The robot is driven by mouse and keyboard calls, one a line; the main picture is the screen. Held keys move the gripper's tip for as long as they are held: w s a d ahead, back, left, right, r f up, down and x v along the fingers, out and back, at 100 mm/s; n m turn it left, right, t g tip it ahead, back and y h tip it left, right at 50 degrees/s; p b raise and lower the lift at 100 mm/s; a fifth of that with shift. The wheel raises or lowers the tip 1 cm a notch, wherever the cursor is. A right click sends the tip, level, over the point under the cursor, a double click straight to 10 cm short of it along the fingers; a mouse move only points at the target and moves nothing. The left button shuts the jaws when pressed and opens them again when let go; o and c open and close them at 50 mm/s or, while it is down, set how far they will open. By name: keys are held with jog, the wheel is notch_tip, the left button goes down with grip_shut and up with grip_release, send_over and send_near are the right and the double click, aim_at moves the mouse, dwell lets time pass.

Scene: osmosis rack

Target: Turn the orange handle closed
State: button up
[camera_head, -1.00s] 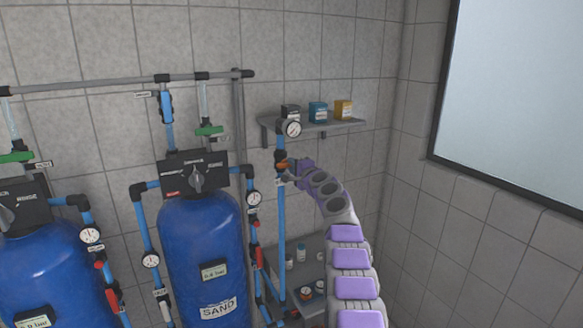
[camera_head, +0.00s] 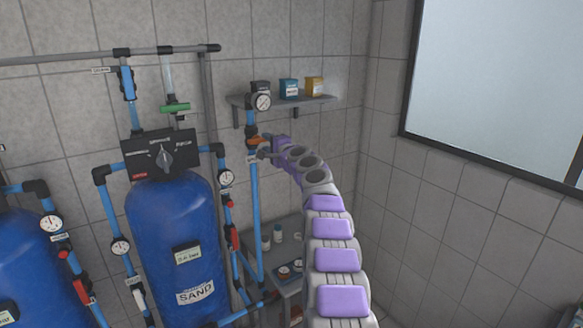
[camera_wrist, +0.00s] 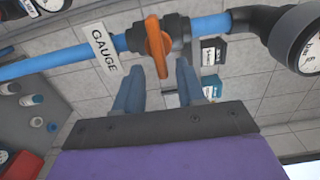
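The orange handle (camera_wrist: 157,47) sits on a dark valve on a blue pipe (camera_wrist: 75,60), beside a white GAUGE label (camera_wrist: 104,48). In the wrist view it runs across the pipe, its near end pointing towards my gripper. In the head view the handle (camera_head: 256,141) is small, on the upright pipe below a round gauge. My gripper (camera_wrist: 160,70) is open, with its fingers apart and the handle's near end between or just beyond the tips. Contact cannot be told. In the head view my gripper (camera_head: 264,153) is just beside the valve, partly blurred by its size.
A grey shelf (camera_head: 291,103) with small boxes is on the wall above right of the valve. A blue SAND tank (camera_head: 180,235) with pipes and gauges stands left. A lower shelf (camera_head: 283,255) holds small bottles. The right side by the window is free.

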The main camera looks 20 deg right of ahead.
jog(key=b+v, duration=0.6)
jog(key=v, duration=0.8)
jog(key=shift+s+d+b, duration=0.25)
jog(key=shift+d+b, duration=0.1)
jog(key=shift+b, duration=0.05)
